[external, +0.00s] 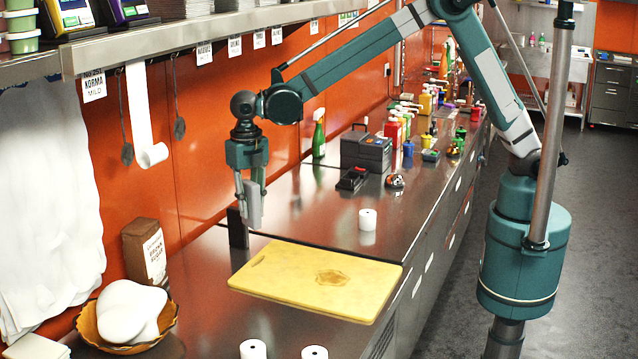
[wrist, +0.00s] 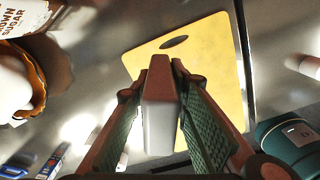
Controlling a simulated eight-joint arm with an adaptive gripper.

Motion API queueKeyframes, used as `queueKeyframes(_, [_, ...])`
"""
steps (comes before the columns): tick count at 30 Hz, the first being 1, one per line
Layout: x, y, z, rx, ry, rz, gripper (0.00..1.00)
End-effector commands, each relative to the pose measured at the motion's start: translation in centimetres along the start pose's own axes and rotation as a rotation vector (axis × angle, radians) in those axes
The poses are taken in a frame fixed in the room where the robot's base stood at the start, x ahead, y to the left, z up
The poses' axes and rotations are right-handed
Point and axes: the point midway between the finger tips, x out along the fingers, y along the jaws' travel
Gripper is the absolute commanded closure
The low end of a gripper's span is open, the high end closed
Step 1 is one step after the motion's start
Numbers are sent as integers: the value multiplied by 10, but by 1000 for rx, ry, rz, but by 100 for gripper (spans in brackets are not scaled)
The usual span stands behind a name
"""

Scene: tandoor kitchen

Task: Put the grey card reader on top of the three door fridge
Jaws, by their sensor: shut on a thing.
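My gripper (external: 252,190) hangs over the steel counter near the orange wall, fingers pointing down. It is shut on the grey card reader (external: 254,204), which is held upright. In the wrist view the card reader (wrist: 160,125) sits between the two green-padded fingers (wrist: 160,100), with a brownish end and a paler grey face. A dark upright block (external: 237,229) shows just below and left of it; I cannot tell whether it belongs to the reader. The steel counter (external: 300,215) has door or drawer fronts along its right side; I cannot tell which section is the three door fridge.
A yellow cutting board (external: 340,295) lies right of and nearer than my gripper. A brown sugar bag (external: 146,250) and a bowl (external: 165,330) stand at left. White paper rolls (external: 368,219), a black box (external: 366,152) and bottles line the counter. A shelf (external: 180,40) overhangs the wall side.

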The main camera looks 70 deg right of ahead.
Motion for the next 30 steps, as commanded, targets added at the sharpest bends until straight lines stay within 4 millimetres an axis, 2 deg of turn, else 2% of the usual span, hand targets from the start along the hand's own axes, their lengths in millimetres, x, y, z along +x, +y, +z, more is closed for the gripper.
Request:
queueKeyframes(1, [0,12,-14,-26,0,0,97])
queueKeyframes(6, [1,48,-56,-109,0,0,97])
queueKeyframes(18, [2,121,-165,-305,0,0,97])
queueKeyframes(24, [2,145,-211,-380,0,0,97])
queueKeyframes(30, [3,160,-243,-431,0,0,97])
